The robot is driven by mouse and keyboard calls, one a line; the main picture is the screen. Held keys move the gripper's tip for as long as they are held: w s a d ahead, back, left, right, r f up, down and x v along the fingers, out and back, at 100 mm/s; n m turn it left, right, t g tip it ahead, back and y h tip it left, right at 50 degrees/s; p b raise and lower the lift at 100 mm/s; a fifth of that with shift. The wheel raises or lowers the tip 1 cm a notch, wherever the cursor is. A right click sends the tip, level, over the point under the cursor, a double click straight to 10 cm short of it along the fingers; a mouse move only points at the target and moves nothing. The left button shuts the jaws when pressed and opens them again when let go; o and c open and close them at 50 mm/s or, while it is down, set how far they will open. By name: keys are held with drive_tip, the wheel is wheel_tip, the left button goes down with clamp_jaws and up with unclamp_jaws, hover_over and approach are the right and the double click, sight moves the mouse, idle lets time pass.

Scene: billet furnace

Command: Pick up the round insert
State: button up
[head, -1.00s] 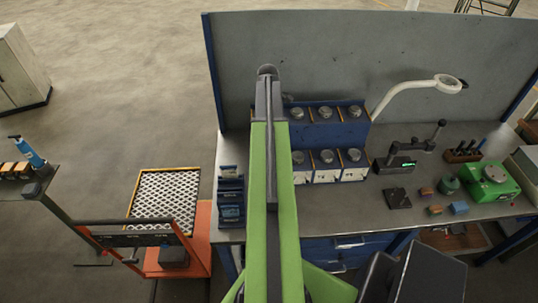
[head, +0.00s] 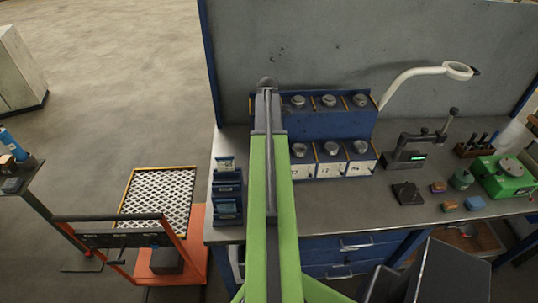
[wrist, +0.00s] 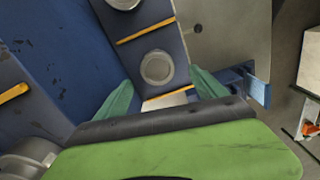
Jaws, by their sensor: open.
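Several round metal inserts sit in the blue two-tier rack (head: 330,125); the lower row has white labels. In the wrist view, one round insert (wrist: 157,68) sits in a blue bay between yellow dividers. My gripper (wrist: 163,92) is open, with its teal fingers apart on either side below that insert and nothing held between them. A second insert (wrist: 123,3) shows at the top edge. In the head view, my arm covers the rack's left end and hides the fingertips. Visible inserts there include one in the upper row (head: 298,101) and one in the lower row (head: 299,149).
A blue holder (head: 227,190) stands at the bench's left end. A lamp (head: 425,73), a gauge stand (head: 415,145) and a green device (head: 503,178) are to the right. A grey panel (head: 300,45) rises behind. An orange cart (head: 180,255) stands left of the bench.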

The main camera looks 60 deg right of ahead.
drive_tip(key=f+b, duration=0.4)
drive_tip(key=f, duration=0.1)
drive_tip(key=shift+d, duration=0.3)
drive_tip(key=shift+r, duration=0.15)
clamp_jaws()
